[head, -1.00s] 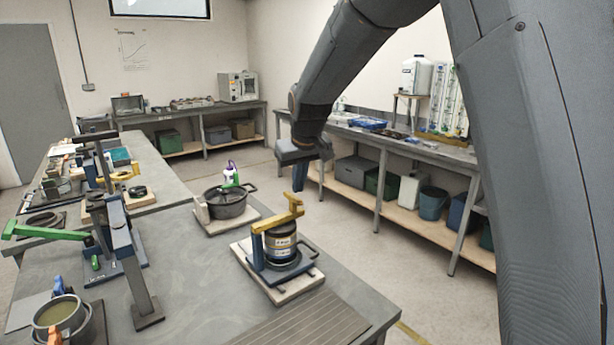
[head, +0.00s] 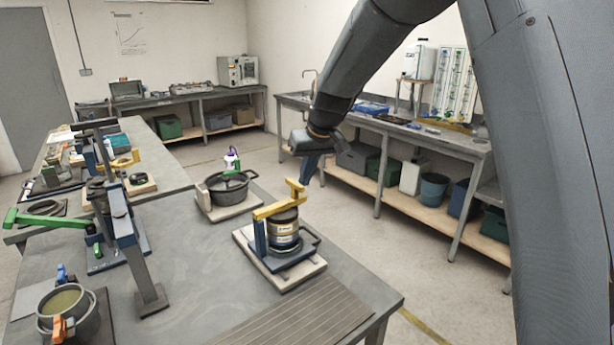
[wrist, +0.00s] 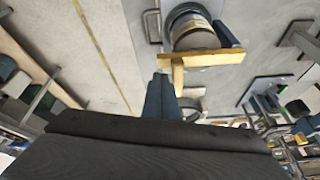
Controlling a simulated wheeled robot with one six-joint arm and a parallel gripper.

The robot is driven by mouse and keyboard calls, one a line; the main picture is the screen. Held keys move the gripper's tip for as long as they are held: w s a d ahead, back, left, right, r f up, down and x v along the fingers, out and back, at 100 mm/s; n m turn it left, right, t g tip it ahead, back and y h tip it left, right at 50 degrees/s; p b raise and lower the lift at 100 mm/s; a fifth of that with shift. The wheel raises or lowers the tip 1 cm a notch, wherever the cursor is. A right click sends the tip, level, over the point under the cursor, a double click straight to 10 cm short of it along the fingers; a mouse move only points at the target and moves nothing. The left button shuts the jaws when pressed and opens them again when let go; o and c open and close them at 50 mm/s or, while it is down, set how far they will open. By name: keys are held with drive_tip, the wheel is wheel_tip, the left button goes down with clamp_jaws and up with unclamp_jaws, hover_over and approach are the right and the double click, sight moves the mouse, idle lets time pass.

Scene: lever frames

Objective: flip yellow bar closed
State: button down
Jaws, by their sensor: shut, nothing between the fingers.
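The yellow bar (head: 278,207) lies across the top of a dark can with a light label (head: 285,232). Its left end meets a blue upright post (head: 260,238), and a short yellow tab stands up near its right end. In the wrist view the bar (wrist: 205,60) crosses in front of the can, with the tab pointing toward my fingers. My gripper (head: 307,178) is shut and empty, with blue fingers pointing down, behind and just right of the tab in the head view. In the wrist view my fingertips (wrist: 160,80) look close to the tab; I cannot tell whether they touch.
The can's fixture stands on a pale board (head: 255,255) near the table's right edge. A lidded dark pot (head: 228,190) is behind it to the left. A grey post fixture with a green lever (head: 45,220) stands at left. Open floor lies right of the table.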

drive_tip(key=w+d+r+b, duration=0.1)
drive_tip(key=d+r, duration=0.6)
drive_tip(key=d, duration=0.2)
drive_tip(key=shift+w+r+b, duration=0.3)
drive_tip(key=shift+r+b, duration=0.05)
drive_tip(key=shift+r, duration=0.05)
drive_tip(key=shift+d+f, duration=0.1)
